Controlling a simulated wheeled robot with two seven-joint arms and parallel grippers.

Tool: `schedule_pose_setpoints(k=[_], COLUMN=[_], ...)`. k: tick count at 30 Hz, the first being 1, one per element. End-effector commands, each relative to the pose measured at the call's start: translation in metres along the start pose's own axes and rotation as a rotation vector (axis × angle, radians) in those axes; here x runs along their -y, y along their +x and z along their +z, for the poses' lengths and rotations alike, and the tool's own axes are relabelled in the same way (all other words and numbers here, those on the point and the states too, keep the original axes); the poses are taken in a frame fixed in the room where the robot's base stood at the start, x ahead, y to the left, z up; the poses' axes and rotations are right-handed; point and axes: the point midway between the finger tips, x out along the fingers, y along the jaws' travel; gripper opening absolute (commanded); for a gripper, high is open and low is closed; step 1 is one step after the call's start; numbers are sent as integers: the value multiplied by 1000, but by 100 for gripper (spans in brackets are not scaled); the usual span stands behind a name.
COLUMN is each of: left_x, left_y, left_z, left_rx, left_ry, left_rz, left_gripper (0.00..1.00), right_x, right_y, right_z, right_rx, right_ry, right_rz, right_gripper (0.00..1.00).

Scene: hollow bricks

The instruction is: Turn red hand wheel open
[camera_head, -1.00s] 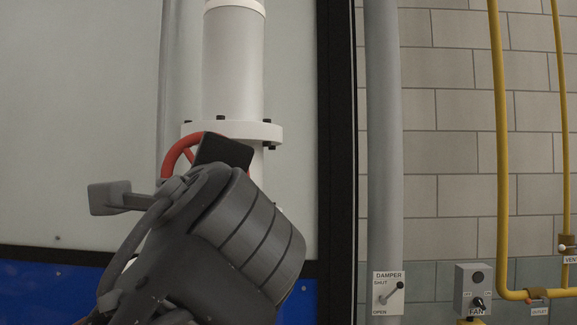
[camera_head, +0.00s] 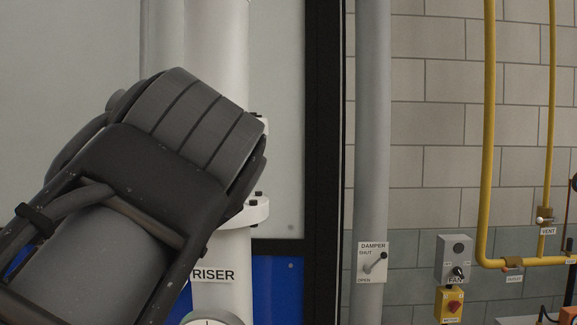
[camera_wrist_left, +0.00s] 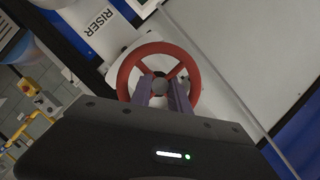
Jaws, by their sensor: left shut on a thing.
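The red hand wheel (camera_wrist_left: 123,76) shows in the left wrist view, a red ring with spokes and a grey hub, mounted in front of a white pipe part. My left gripper (camera_wrist_left: 161,82) reaches onto it, with a finger on each side of the hub area. It is shut on the wheel. Whether it grips a spoke or the rim is unclear. In the head view my left arm covers the wheel, and the fingers are hidden there too. My right gripper is in neither view.
The white riser pipe (camera_head: 222,250), with its RISER label (camera_head: 213,275), stands behind my left arm. A dark post (camera_head: 322,120) and a grey pipe with a damper lever (camera_head: 376,262) stand to its right. A fan box (camera_head: 454,258) and yellow pipes (camera_head: 489,130) are farther right.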

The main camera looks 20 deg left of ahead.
Motion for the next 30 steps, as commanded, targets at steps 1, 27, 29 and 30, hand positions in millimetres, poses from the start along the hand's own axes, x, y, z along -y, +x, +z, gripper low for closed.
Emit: schedule_pose_setpoints(k=[1, 27, 29, 30], left_x=[0, -2, -2, -2], left_y=[0, 0, 1, 1], left_z=[-1, 1, 1, 1], left_rx=[1, 3, 3, 4], left_ry=[-42, -779, -817, -838], left_rz=[24, 328, 343, 352], left_gripper=[0, 0, 0, 0], right_x=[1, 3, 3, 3], right_y=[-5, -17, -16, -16], right_z=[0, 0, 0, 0], right_rx=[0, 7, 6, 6], right_ry=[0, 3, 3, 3], right_rz=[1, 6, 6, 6], right_gripper=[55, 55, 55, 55])
